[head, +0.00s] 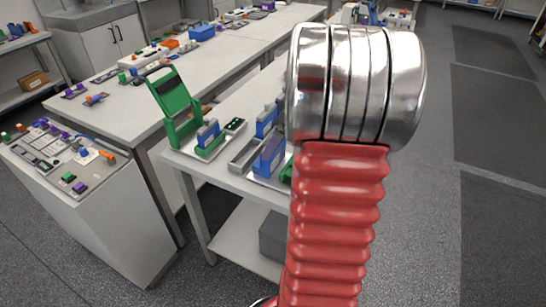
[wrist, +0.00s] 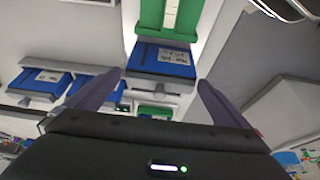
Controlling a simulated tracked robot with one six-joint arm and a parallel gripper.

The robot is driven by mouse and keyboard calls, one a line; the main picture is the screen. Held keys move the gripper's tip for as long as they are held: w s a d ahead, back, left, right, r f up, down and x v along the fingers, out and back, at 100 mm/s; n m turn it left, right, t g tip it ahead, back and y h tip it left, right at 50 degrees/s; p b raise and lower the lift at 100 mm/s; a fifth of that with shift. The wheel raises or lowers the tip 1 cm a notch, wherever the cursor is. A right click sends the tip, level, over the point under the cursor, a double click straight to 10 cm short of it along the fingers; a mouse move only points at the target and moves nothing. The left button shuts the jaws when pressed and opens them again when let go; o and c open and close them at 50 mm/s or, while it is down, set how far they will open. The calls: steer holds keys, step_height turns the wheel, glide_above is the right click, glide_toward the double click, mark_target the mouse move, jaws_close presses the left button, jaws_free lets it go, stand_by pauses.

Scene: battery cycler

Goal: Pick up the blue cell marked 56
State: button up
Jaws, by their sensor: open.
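My gripper (wrist: 152,90) shows in the wrist view with its two dark fingers spread and nothing between them. A blue cell (wrist: 160,68) with a white label lies beyond the fingertips, roughly in line with the gap. Two more blue cells (wrist: 38,84) (wrist: 96,86) are to its left, one partly behind the left finger. The label marks are too small to read, so I cannot tell which cell is 56. In the head view, blue cells (head: 207,133) (head: 266,121) (head: 270,156) stand on the near bench; my arm hides part of that bench and the gripper.
A green fixture with a raised lid (head: 176,97) stands at the bench's left end, beside a grey tray (head: 246,154). Green parts (wrist: 170,20) border the middle cell in the wrist view. A cabinet (head: 85,210) with small parts stands left. Open floor (head: 420,220) lies right.

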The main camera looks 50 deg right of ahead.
steer(key=shift+x, duration=2.6)
steer(key=shift+s+a, duration=0.1)
steer(key=shift+c, duration=0.6)
steer(key=shift+r, duration=0.1)
steer(key=c, duration=1.3)
steer(key=shift+r, duration=5)
steer(key=shift+c, duration=0.2)
